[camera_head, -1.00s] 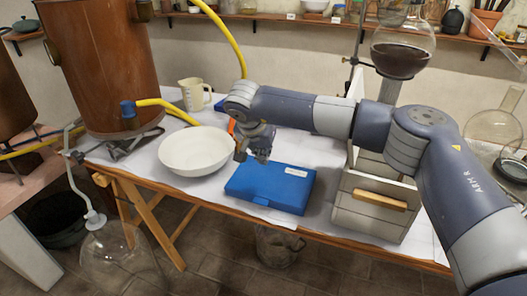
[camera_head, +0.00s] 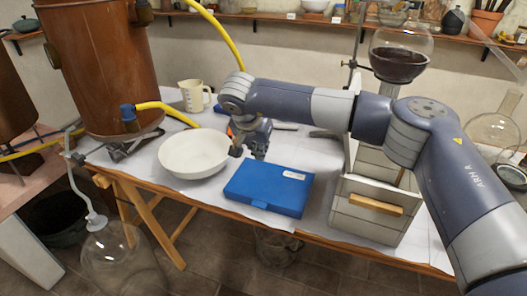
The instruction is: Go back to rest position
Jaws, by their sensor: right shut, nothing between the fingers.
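My right gripper (camera_head: 248,152) hangs at the end of my right arm, which comes in from the right across the table. It is shut and empty, above the back left edge of a blue case (camera_head: 268,188) and just right of a white bowl (camera_head: 194,153). The case is closed and lies flat near the table's front edge. My left gripper is out of view.
A wooden drawer box (camera_head: 366,210) stands right of the case, below my right arm. A copper still (camera_head: 98,75) with a yellow hose (camera_head: 160,104) stands at the left. A beige jug (camera_head: 193,95) stands behind the bowl. A glass flask (camera_head: 398,60) of dark liquid is at the back.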

